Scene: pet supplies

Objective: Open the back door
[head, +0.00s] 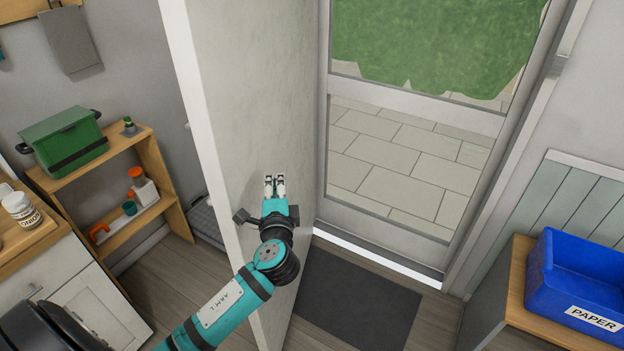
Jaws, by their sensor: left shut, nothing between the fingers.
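The back door (430,105) has a grey frame and two glass panes with a rail between them. Green foliage and paving show through it. No handle shows on it, and I cannot tell whether it is fully closed or slightly ajar. My left gripper (275,181) is at the picture's middle, shut and empty, with its fingers pointing away. In the picture it lies over the pale wall panel, left of the door; I cannot tell whether it touches anything. My right gripper is not in view.
A pale wall panel (245,80) stands just left of the door. A dark mat (357,300) lies before the door. A blue paper bin (575,285) sits on a wooden unit at right. A shelf with a green box (62,138) stands at left.

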